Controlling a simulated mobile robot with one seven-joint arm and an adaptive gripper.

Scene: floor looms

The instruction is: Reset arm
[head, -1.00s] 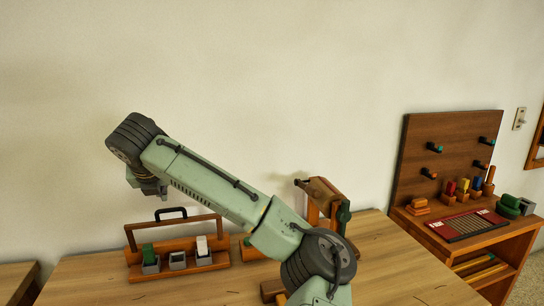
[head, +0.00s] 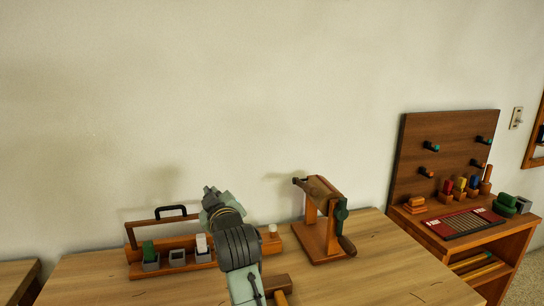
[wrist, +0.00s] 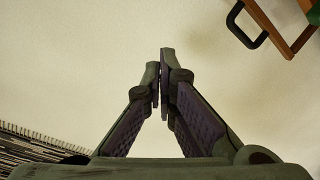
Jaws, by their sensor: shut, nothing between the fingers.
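My gripper (wrist: 161,80) shows in the wrist view with its two fingers drawn together at the tips and nothing held between them. Pale wall lies beyond the fingertips. In the head view my arm rises from the bottom edge, left of centre, in front of the wooden carrier. The end of the arm points up and away there, and the fingers are small and hard to make out. My arm hides the right part of the carrier.
A wooden carrier (head: 133,238) with a black handle (head: 171,212) and grey cups stands on the table (head: 110,290). A wooden crank device (head: 325,215) stands right of my arm. A side shelf (head: 502,238) holds blocks and a red-edged board. The table's front right is clear.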

